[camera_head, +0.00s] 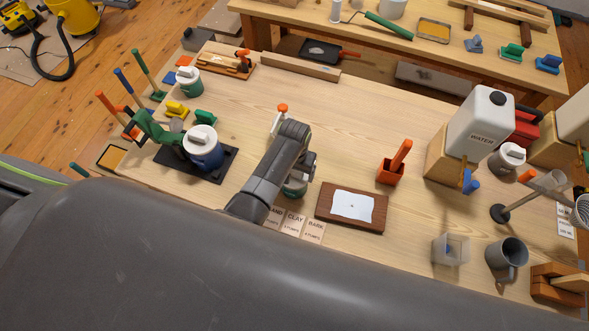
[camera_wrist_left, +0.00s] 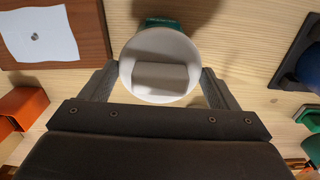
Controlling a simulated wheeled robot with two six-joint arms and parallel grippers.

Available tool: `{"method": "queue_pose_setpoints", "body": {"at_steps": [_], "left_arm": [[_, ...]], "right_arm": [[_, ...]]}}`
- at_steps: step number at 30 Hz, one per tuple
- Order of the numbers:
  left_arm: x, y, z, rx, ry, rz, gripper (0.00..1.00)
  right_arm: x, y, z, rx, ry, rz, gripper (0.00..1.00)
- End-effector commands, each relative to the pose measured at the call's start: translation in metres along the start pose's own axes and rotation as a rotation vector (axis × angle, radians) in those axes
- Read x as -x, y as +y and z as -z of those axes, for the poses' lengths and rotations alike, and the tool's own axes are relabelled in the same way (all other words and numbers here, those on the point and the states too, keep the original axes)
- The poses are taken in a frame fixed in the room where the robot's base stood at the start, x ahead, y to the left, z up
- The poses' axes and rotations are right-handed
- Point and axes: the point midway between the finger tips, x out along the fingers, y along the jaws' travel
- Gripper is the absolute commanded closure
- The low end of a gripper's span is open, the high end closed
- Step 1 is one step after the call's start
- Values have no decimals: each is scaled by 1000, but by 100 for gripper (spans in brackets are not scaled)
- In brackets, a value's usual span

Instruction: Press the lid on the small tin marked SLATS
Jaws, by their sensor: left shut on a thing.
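A small green tin (camera_head: 295,189) stands on the table just right of my left forearm, mostly hidden by it. In the left wrist view the green tin (camera_wrist_left: 160,22) shows behind a round white lid (camera_wrist_left: 160,66) with a raised bar grip. My left gripper (camera_wrist_left: 160,72) is shut on the white lid, one finger at each side of it. In the head view my left gripper (camera_head: 301,168) is over the tin. I cannot tell whether the lid is fully seated. No SLATS marking is legible. My right gripper is not in view.
A blue tin with a white lid (camera_head: 203,147) stands on a dark mat (camera_head: 222,169) to the left. A brown board with white paper (camera_head: 352,205) and an orange holder (camera_head: 390,173) are to the right. Word cards (camera_head: 294,223) lie in front. The table's middle back is clear.

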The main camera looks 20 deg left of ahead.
Motion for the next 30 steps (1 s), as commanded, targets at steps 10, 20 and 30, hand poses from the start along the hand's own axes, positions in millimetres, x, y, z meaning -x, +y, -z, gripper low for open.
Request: {"method": "queue_pose_setpoints", "body": {"at_steps": [10, 20, 30], "left_arm": [[0, 0, 0, 0, 0, 0, 39], [0, 0, 0, 0, 0, 0, 0], [7, 0, 1, 0, 1, 0, 0]], "right_arm": [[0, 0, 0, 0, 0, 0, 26], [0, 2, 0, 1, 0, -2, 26], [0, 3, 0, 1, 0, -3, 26]]}}
